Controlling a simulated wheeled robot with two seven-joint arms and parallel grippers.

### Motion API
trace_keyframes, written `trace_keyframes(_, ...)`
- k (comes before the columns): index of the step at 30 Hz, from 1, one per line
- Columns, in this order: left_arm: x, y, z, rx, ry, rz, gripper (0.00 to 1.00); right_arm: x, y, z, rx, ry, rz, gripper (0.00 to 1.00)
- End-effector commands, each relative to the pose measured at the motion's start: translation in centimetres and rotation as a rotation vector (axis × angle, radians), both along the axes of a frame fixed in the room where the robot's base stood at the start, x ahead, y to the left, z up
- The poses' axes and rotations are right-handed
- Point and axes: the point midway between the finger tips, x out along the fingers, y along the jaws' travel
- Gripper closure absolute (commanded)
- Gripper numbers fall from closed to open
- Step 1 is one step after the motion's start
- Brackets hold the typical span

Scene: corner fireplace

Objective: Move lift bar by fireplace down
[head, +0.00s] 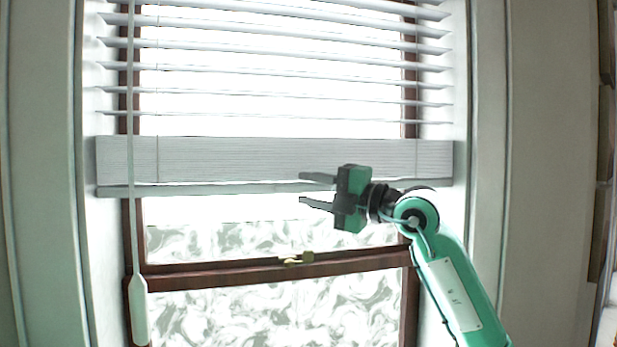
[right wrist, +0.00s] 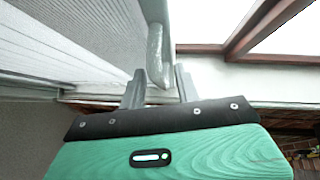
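The lift bar (head: 225,160) is the wide pale bottom rail of the window blind. It hangs level across the window, above the brass latch. My right gripper (head: 304,189) is in front of the window at the bar's lower edge, right of its middle, with its fingers pointing left. The fingers are apart, one above the other in the head view. In the right wrist view the gripper (right wrist: 158,75) shows open, with a pale rail end (right wrist: 155,50) just ahead between the fingertips. I cannot tell whether they touch it. My left gripper is not in view.
Blind slats (head: 270,70) hang above the bar. A thin wand (head: 139,310) hangs at the left. A brown window frame (head: 220,277) with a brass latch (head: 298,258) lies below. Pale side trim (head: 490,120) borders the window.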

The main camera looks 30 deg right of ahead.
Motion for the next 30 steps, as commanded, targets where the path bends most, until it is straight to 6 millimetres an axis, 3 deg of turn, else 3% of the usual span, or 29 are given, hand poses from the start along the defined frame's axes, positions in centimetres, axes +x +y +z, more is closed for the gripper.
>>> trace_keyframes(12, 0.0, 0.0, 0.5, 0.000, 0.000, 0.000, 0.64, 0.8, 0.5, 0.0, -0.001, 0.000, 0.000, 0.68)
trace_keyframes(13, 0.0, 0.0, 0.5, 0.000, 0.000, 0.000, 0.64, 0.8, 0.4, 0.1, -0.001, 0.000, 0.000, 0.70)
trace_keyframes(18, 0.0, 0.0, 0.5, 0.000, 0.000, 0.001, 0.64, 0.8, 0.4, 0.0, 0.000, 0.000, 0.000, 1.00)
trace_keyframes(26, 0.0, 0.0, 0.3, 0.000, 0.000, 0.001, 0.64, 0.8, 0.4, -0.1, 0.000, 0.000, 0.000, 1.00)
trace_keyframes(30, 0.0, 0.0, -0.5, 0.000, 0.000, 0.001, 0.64, 1.1, 0.4, -1.3, 0.000, 0.002, 0.001, 1.00)
